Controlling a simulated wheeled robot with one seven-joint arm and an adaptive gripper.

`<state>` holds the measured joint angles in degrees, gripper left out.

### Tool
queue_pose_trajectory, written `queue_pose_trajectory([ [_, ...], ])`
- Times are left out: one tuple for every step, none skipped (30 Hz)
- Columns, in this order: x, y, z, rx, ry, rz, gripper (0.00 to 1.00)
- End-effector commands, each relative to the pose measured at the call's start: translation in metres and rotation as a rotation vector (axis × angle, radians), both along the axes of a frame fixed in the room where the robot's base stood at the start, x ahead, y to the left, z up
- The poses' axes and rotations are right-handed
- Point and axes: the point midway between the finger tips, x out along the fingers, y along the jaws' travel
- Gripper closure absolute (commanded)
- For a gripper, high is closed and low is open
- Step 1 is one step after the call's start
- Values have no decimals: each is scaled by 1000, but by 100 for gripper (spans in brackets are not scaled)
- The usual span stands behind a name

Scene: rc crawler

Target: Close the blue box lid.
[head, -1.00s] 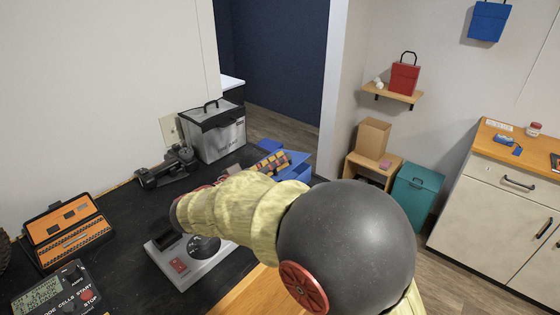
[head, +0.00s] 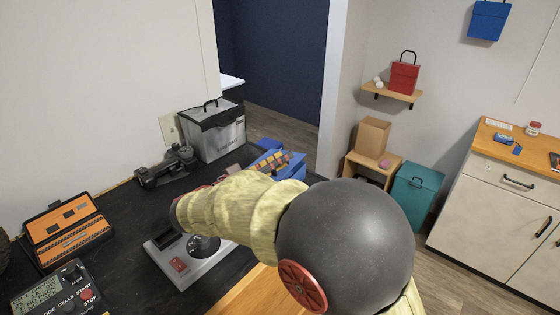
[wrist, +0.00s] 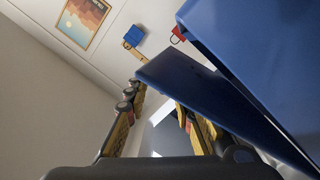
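The blue box (head: 292,172) stands at the far right of the black work surface, partly hidden by my arm and gripper. Blue also shows behind the gripper, probably the raised lid (head: 269,144). In the wrist view, a large blue surface (wrist: 270,55) fills the upper right. A darker blue panel (wrist: 200,85), likely the lid, slants across the middle, tilted. My gripper (head: 272,163) is at the box. In the wrist view its yellow and black fingers (wrist: 160,118) are spread, with the panel covering part of the right one. Contact cannot be told.
A grey case with a black lid (head: 214,130) stands left of the box. A black device (head: 165,167), a grey panel with a dial (head: 190,262) and an orange case (head: 68,235) lie on the work surface (head: 125,215). A teal box (head: 416,195) stands beyond, on the floor.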

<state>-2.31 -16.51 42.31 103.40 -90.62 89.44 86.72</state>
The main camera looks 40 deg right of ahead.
Motion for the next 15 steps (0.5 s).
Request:
queue_pose_trajectory([
  [0, 1, -1, 1, 1, 1, 74],
  [0, 2, 0, 0, 1, 1, 74],
  [0, 5, 0, 1, 1, 2, 74],
  [0, 7, 0, 0, 1, 3, 74],
  [0, 11, 0, 0, 1, 3, 74],
  [0, 16, 0, 0, 0, 3, 74],
  [0, 21, 0, 1, 0, 4, 74],
  [0, 26, 0, 0, 1, 5, 74],
  [0, 34, 0, 0, 0, 6, 74],
  [-1, 39, 0, 0, 1, 6, 74],
  [-1, 46, -1, 0, 1, 6, 74],
  [-2, 54, 0, 0, 1, 6, 74],
  [-2, 60, -1, 0, 1, 6, 74],
  [-2, 66, -1, 0, 1, 5, 74],
  [-2, 74, -1, 0, 1, 6, 74],
])
